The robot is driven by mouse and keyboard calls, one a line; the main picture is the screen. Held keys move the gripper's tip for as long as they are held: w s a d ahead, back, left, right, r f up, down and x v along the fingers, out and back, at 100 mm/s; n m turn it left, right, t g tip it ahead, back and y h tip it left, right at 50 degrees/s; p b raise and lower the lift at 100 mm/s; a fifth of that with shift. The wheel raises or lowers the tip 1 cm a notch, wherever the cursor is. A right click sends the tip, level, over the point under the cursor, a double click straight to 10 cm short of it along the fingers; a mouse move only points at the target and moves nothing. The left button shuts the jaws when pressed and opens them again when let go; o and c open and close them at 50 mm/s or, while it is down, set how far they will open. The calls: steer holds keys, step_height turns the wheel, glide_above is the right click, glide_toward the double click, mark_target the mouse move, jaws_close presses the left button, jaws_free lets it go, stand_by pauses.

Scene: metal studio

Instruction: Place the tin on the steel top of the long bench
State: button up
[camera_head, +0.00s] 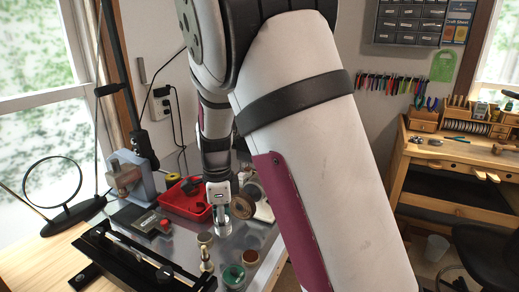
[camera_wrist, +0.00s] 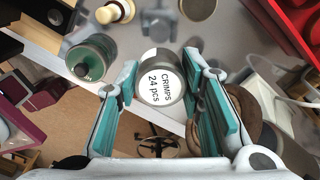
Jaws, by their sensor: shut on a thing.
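The tin (camera_wrist: 159,84) is a small round grey container with a white label reading "CRIMPS 24 pcs". My gripper (camera_wrist: 160,90) is shut on it, with a teal-lined finger on each side. In the head view my gripper (camera_head: 218,208) points down and the tin (camera_head: 222,229) hangs below it, partly hidden by the fingers. The grey steel top of the long bench (camera_head: 183,246) lies under and around it. In the wrist view the steel top's edge (camera_wrist: 120,82) passes behind the tin, with floor beyond. I see no clear contact between tin and bench.
Near the tin stand a green-lidded jar (camera_head: 233,276), a brown-topped jar (camera_head: 250,257) and a cream-topped piece (camera_head: 206,240). A red tray (camera_head: 187,198) is behind; a black rail-like tool (camera_head: 130,262) lies front left. A wooden workbench (camera_head: 450,150) stands far right.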

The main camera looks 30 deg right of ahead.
mark_target(226, 251)
steer(key=m, duration=0.1)
steer(key=r+m, duration=0.1)
steer(key=m, duration=0.2)
steer(key=shift+d+r+m, duration=0.1)
steer(key=shift+r+m, duration=0.15)
steer(key=shift+m, duration=0.15)
steer(key=m, duration=0.2)
steer(key=r+m, duration=0.1)
steer(key=m, duration=0.1)
steer(key=shift+s+p, duration=0.1)
steer(key=shift+p, duration=0.25)
steer(key=shift+f, duration=5)
steer(key=shift+f+b, duration=0.1)
steer(key=shift+b, duration=0.2)
steer(key=o, duration=1.2)
steer(key=shift+c, duration=0.2)
